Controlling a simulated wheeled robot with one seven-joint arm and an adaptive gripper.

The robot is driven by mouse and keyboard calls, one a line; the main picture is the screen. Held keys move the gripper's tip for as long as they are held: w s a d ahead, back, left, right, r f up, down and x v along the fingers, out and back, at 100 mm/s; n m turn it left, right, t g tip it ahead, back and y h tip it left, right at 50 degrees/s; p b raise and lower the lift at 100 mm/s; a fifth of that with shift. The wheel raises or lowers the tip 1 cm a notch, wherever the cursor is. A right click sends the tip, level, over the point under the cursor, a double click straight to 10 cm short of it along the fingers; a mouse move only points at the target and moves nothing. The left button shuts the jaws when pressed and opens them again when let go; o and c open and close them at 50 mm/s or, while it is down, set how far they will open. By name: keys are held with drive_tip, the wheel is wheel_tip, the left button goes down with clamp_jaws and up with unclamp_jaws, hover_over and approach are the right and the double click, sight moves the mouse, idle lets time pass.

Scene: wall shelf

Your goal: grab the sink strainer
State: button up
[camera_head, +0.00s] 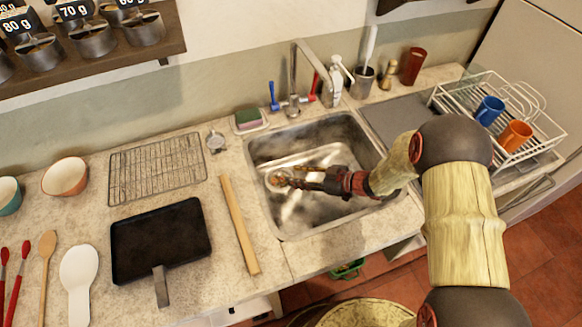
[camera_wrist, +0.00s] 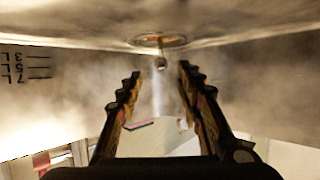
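The sink strainer is a round, brownish metal disc with a small knob. It sits at the drain on the sink floor and shows at the top of the wrist view (camera_wrist: 157,41), which appears upside down. Its knob (camera_wrist: 161,63) points toward my gripper and lines up with the gap between the fingers. In the head view my gripper (camera_head: 282,180) reaches low into the metal sink (camera_head: 318,212), over the drain area, and largely hides the strainer. My gripper (camera_wrist: 160,73) is open, with nothing between its fingers. The knob looks just beyond the fingertips; contact is not visible.
The faucet (camera_head: 293,85) stands behind the sink. A sponge (camera_head: 248,118), a small round metal item (camera_head: 215,141) and a wooden stick (camera_head: 239,225) lie left of it. A dish rack (camera_head: 545,130) stands right. The sink walls surround my gripper.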

sight(279, 172)
drive_tip(key=b+x, duration=0.3)
drive_tip(key=x, duration=0.4)
drive_tip(key=shift+a+f, duration=0.1)
drive_tip(key=shift+a, duration=0.3)
drive_tip(key=shift+w, duration=0.1)
drive_tip(key=c, duration=0.3)
clamp_jaws()
